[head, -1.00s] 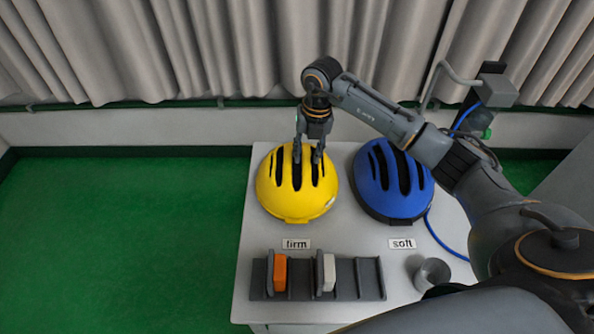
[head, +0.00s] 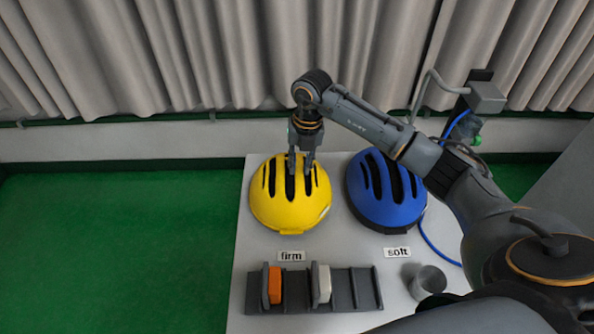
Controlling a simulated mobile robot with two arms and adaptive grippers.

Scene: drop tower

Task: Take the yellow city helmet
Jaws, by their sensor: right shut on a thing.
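The yellow helmet (head: 290,210) with dark vent slots sits on the light table, behind the "firm" label. My right gripper (head: 301,168) points down at its top, with the fingertips at the vents. It is shut on the yellow helmet, around a rib between the slots. I cannot tell whether the helmet is clear of the table. My left gripper is not in view.
A blue helmet (head: 384,208) stands close on the right, behind the "soft" label (head: 397,252). In front are the "firm" label (head: 291,256), a dark rack (head: 344,290) with an orange block (head: 275,285) and a white block (head: 324,283), and a grey cup (head: 429,280). Green floor lies left.

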